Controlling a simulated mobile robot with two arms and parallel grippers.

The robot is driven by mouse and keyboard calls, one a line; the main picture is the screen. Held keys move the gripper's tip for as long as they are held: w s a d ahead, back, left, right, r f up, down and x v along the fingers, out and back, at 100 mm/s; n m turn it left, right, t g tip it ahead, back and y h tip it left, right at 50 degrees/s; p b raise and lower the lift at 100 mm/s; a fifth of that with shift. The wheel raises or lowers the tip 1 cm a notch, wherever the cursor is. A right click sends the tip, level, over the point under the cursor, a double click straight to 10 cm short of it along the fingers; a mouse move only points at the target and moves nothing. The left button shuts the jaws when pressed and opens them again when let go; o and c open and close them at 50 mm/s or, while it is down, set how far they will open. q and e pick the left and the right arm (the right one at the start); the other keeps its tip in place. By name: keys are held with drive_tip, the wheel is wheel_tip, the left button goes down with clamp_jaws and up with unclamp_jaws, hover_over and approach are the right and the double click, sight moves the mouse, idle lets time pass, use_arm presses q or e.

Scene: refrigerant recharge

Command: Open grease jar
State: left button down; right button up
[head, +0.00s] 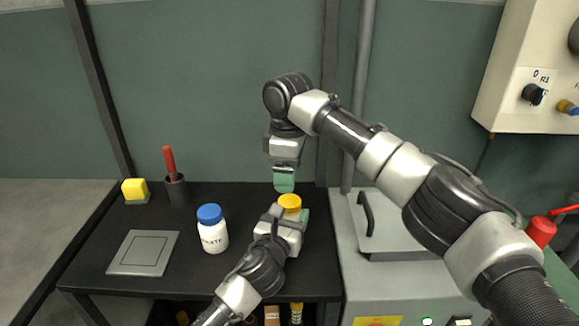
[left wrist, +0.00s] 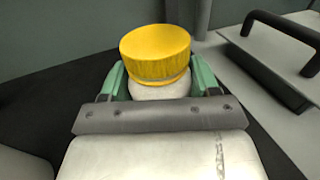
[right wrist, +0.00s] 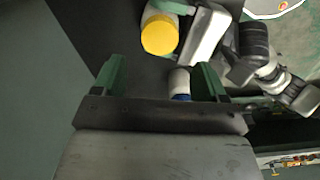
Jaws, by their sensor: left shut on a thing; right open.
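The grease jar has a yellow lid (head: 290,202) and a white body (left wrist: 160,90). The lid is on the jar, which stands upright. My left gripper (left wrist: 160,85) is shut around the jar's body, below the lid; in the head view the gripper (head: 290,222) hides most of the body. My right gripper (head: 284,182) is open, pointing down, just above and slightly left of the lid, with a gap between. In the right wrist view the yellow lid (right wrist: 159,35) lies beyond the fingertips, and my right gripper (right wrist: 158,80) holds nothing.
A white bottle with a blue cap (head: 212,230) stands left of my left arm. A grey square plate (head: 143,253), a dark cup with a red-handled tool (head: 176,190) and a yellow sponge (head: 134,189) are farther left. A grey machine with a handle (head: 385,225) stands right of the black table.

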sight(290, 200)
drive_tip(key=m, duration=0.6)
drive_tip(key=shift+r, duration=0.25)
drive_tip(key=m, duration=0.5)
drive_tip(key=shift+d+r, duration=0.1)
drive_tip(key=shift+r, duration=0.05)
drive_tip(key=shift+f, duration=3.95)
drive_tip(key=shift+c, duration=0.4)
drive_tip(key=c, duration=0.9)
drive_tip(key=shift+o, duration=0.2)
drive_tip(key=shift+n, duration=1.4)
drive_tip(key=shift+r, duration=0.25)
drive_tip(key=shift+r, duration=0.85)
